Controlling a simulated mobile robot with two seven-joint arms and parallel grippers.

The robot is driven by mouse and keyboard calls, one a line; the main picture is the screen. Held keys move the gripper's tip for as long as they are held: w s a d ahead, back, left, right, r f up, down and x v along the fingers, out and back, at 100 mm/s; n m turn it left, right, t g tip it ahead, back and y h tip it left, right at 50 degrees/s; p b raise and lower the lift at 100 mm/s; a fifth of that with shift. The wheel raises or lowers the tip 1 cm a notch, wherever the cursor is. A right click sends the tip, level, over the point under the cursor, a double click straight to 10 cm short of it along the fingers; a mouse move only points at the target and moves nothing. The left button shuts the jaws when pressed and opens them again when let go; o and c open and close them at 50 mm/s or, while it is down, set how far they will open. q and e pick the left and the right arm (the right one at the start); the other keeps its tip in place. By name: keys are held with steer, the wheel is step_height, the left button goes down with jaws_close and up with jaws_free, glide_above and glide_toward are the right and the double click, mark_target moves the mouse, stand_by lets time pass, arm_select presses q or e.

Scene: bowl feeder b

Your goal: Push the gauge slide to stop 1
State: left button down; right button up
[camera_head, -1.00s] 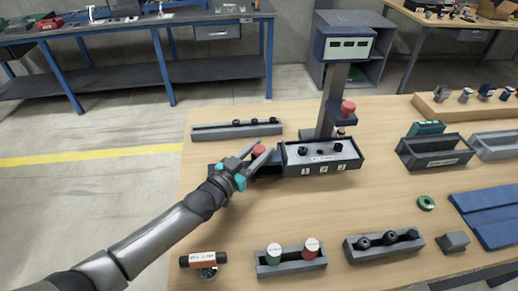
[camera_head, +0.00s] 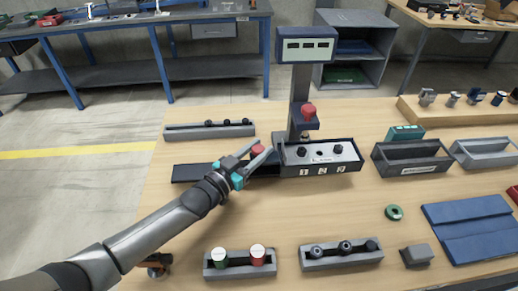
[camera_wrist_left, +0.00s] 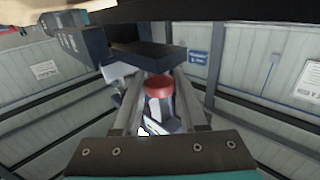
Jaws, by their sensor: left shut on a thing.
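The gauge slide (camera_head: 349,166) is a dark tray with a grey top, black knobs and the marks 1, 2 and 3 on its front. It sits at the right end of a dark flat track (camera_head: 187,174). The gauge's red-topped plunger (camera_head: 308,111) is above the slide's left part, near mark 1; exact alignment is unclear. My left gripper (camera_head: 257,157) is just left of the slide, shut on a red-topped knob (camera_head: 258,149). The knob also shows between the fingers in the left wrist view (camera_wrist_left: 158,88). My right gripper is not in view.
The gauge's display head (camera_head: 306,45) stands on a column behind the slide. A narrow grey rack (camera_head: 210,132) lies behind the track. Racks with green and red knobs (camera_head: 240,264) and black knobs (camera_head: 341,255) stand in front. Bare table lies between.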

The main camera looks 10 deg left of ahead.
arm_select(q)
steer(key=shift+c, duration=2.4)
jaws_free()
steer(key=shift+r, duration=0.25)
step_height(320, 180, up, 20)
steer(key=p, duration=0.4)
steer(key=shift+f, duration=0.25)
steer(key=shift+s+f, duration=0.1)
